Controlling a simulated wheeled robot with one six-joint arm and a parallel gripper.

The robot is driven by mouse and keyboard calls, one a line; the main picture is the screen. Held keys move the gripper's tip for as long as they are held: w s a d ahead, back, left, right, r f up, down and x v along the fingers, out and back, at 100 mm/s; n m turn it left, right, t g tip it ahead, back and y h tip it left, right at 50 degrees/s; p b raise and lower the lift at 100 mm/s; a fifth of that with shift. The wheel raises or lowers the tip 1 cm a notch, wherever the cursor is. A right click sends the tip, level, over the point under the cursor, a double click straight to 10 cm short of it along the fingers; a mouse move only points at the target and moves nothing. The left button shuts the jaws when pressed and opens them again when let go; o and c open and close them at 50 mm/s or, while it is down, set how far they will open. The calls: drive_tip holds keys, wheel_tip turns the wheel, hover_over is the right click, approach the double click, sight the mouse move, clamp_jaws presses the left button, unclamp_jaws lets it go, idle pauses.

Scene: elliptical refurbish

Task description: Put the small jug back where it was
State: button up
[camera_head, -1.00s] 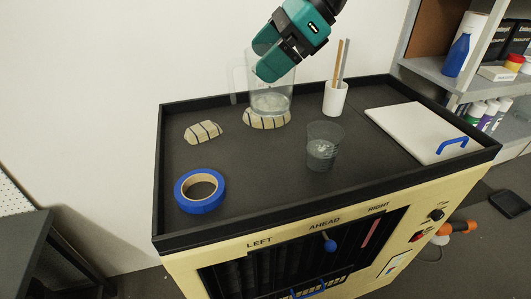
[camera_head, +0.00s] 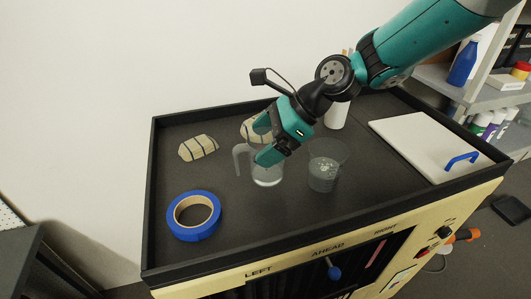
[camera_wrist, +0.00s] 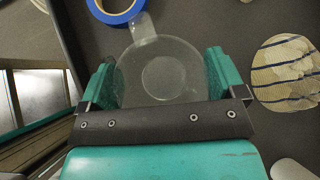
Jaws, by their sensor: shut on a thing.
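The clear jug with a handle (camera_head: 266,174) is between the fingers of my gripper (camera_head: 264,142), over the dark top of the cabinet. My gripper is shut on its sides. In the wrist view the round jug (camera_wrist: 163,76) sits between the two teal fingers (camera_wrist: 162,85), its handle pointing towards the blue tape. It looks upright. I cannot tell whether its base touches the top. A second clear vessel, a beaker (camera_head: 325,172), stands just to the right of the jug. My gripper hides part of the jug's upper body.
A striped stone (camera_head: 198,147) lies at the left; another (camera_head: 248,130) is partly hidden behind my gripper. Blue tape (camera_head: 194,216) lies front left. A white cup (camera_head: 337,116) and white board (camera_head: 430,143) are to the right. A raised black rim (camera_head: 148,200) edges the top.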

drive_tip(key=shift+f, duration=1.95)
drive_tip(key=shift+f, duration=0.15)
drive_tip(key=o, duration=1.1)
drive_tip(key=shift+d+r, duration=0.15)
drive_tip(key=shift+r, duration=0.15)
drive_tip(key=b+v, duration=0.1)
drive_tip(key=v, duration=1.1)
drive_tip(key=s+d+r+n+h, duration=0.1)
drive_tip(key=s+d+n+h, duration=0.1)
drive_tip(key=s+n, duration=0.9)
drive_tip(key=s+d+n+h, duration=0.2)
drive_tip(key=s+d+n, duration=0.1)
drive_tip(key=s+n, duration=0.8)
drive_tip(key=shift+r+n+h, duration=0.4)
drive_tip(key=shift+n, duration=0.6)
